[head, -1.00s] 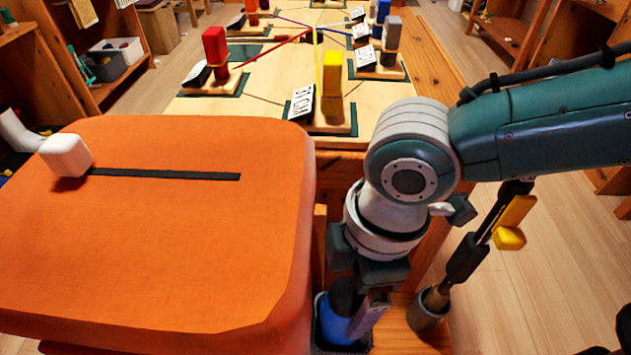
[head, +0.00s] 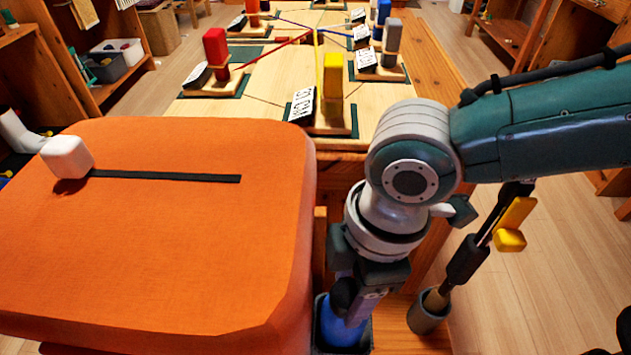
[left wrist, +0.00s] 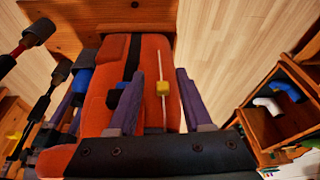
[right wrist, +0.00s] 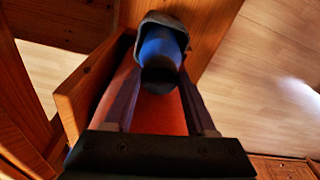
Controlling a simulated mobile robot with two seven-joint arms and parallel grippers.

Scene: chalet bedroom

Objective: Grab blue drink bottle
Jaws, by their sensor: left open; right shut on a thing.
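The blue drink bottle (head: 340,328), with a dark cap, stands in a dark square holder beside the orange seat, low in the head view. My right gripper (head: 356,302) reaches down from above and is shut on the bottle near its cap. In the right wrist view the bottle (right wrist: 160,46) shows between the finger ends, with the dark holder rim around it. My left gripper (left wrist: 160,88) is open in the left wrist view and out of the head view. An orange padded surface with a dark strip lies beyond its fingers.
The orange seat (head: 180,260) fills the left, with a white cube (head: 67,157) on it. A grey cup (head: 428,312) with a tool stands right of the bottle. A wooden table (head: 270,100) with coloured blocks is ahead. Wooden floor (head: 540,290) is open at right.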

